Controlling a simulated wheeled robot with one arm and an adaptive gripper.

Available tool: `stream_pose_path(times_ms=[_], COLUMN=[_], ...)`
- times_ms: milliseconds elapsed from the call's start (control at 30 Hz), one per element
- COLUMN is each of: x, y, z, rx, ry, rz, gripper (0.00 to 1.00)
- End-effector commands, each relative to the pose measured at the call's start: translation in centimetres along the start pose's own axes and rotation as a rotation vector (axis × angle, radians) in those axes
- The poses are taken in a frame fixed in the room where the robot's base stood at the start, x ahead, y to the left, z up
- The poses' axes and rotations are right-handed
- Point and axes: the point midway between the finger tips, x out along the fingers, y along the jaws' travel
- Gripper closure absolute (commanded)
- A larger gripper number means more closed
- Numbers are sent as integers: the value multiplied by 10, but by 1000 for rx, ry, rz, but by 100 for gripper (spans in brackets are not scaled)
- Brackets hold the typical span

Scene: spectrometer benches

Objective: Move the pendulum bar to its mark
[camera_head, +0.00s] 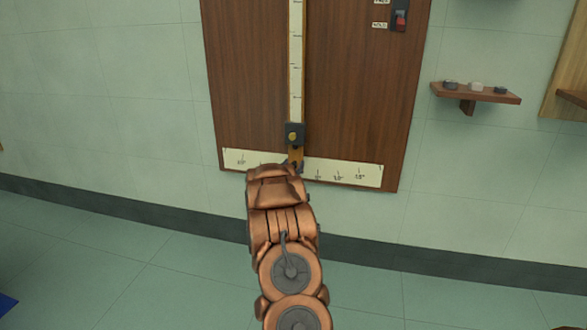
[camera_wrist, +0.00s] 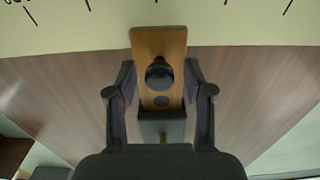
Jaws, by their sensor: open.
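In the wrist view the bar's wooden end (camera_wrist: 160,38) bears a dark round knob (camera_wrist: 159,73) and reaches the scale (camera_wrist: 235,22). A dark block with a yellow knob (camera_head: 293,135) sits on the bar just above its lower end. My gripper (camera_wrist: 160,88) is open, with one finger on each side of the bar end; firm contact is not clear. In the head view my arm hides most of the gripper and the scale's middle (camera_head: 342,172).
A small switch with a red part (camera_head: 400,20) and labels is at the panel's upper right. A wooden shelf (camera_head: 478,95) with small round pieces is on the wall to the right. The floor around my arm is clear.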

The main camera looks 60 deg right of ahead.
Motion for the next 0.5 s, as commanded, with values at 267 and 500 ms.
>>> stream_pose_path(times_ms=[267,500], x=[4,4], y=[0,0], z=[0,1], rx=[0,0], ry=[-1,-1], rz=[0,0], gripper=[48,64])
